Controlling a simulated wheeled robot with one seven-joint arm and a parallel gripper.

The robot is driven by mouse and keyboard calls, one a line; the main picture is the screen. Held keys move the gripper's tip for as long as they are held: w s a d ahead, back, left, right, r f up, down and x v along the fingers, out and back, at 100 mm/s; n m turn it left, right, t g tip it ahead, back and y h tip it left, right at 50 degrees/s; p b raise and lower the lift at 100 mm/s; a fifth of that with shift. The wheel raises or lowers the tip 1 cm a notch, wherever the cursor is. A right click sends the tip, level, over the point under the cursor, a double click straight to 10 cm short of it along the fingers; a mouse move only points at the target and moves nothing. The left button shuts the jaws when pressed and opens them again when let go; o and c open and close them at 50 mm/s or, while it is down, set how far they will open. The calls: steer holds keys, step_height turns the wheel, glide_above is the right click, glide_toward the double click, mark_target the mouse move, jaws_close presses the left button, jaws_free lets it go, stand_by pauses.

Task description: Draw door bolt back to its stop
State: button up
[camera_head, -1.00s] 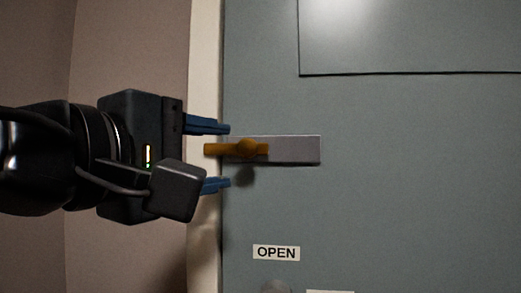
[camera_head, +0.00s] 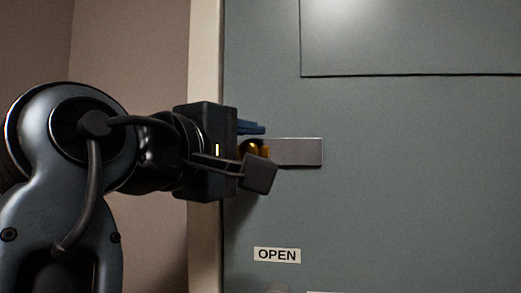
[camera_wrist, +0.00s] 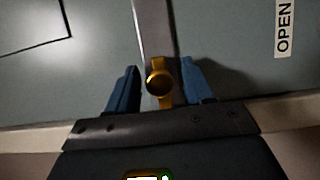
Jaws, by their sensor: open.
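The yellow door bolt (camera_head: 262,150) with its round knob lies on a grey metal plate (camera_head: 300,151) on the door, near the door's left edge. In the head view my gripper (camera_head: 260,150) covers the bolt's left part, and only one blue finger shows clearly. In the wrist view the bolt's knob (camera_wrist: 158,82) sits between the two blue fingers of my gripper (camera_wrist: 160,85). The fingers are open, with a gap on each side of the knob. The plate (camera_wrist: 153,30) runs away from the knob toward the top of the wrist view.
The grey-green door (camera_head: 400,200) fills the right side. A pale frame strip (camera_head: 205,60) and brown wall (camera_head: 130,60) are at left. The door right of the plate is clear.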

jaws_close()
stand_by(0.3)
steer(key=d+p, duration=0.1)
steer(key=d, duration=0.2)
steer(key=shift+s+d, duration=0.1)
steer(key=shift+d, duration=0.35)
jaws_free()
